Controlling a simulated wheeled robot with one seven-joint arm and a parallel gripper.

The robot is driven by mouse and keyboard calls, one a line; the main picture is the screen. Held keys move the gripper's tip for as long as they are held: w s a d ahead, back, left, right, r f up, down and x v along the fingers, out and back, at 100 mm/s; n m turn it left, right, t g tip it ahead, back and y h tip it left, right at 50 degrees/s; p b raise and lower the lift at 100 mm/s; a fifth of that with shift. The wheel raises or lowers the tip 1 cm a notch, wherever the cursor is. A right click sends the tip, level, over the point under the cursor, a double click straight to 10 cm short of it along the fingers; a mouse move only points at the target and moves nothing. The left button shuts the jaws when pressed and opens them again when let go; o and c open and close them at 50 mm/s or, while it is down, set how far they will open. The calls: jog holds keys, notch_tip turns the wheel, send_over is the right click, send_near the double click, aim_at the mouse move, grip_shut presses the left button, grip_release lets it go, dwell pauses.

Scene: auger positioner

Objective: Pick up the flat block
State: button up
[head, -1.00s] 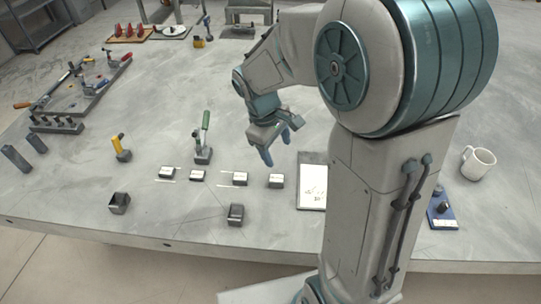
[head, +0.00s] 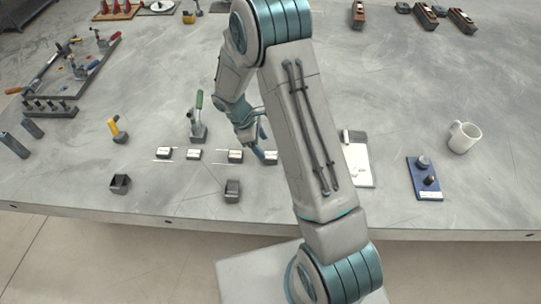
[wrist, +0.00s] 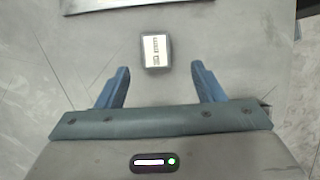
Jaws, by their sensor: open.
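Several small dark blocks with white labelled tops stand in a row on the table; one block (head: 164,153) is at the left end, then another (head: 193,155), a third (head: 235,156) and one at the right end (head: 270,158), partly hidden by my arm. I cannot tell from the head view which is the flat block. My gripper (head: 259,153) is low near the right end of the row. In the wrist view my open gripper (wrist: 161,88) is empty, and one labelled block (wrist: 156,50) lies just beyond the fingertips, roughly centred between them.
Two open dark bins (head: 120,184) (head: 232,190) stand in front of the row. A green-handled clamp (head: 198,122) and a yellow-handled tool (head: 117,130) stand behind it. A clipboard (head: 358,160), a blue plate with knobs (head: 424,178) and a white mug (head: 463,137) are at right.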

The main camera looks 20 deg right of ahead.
aim_at(270, 155)
jog(key=shift+w+p+x, duration=0.15)
jog(key=shift+p+x, duration=0.4)
jog(key=shift+x, duration=1.2)
jog(key=shift+w+p+x, duration=0.15)
jog(key=shift+p+x, duration=0.35)
jog(key=shift+x, duration=1.25)
grip_shut()
jog(key=shift+r, duration=0.1)
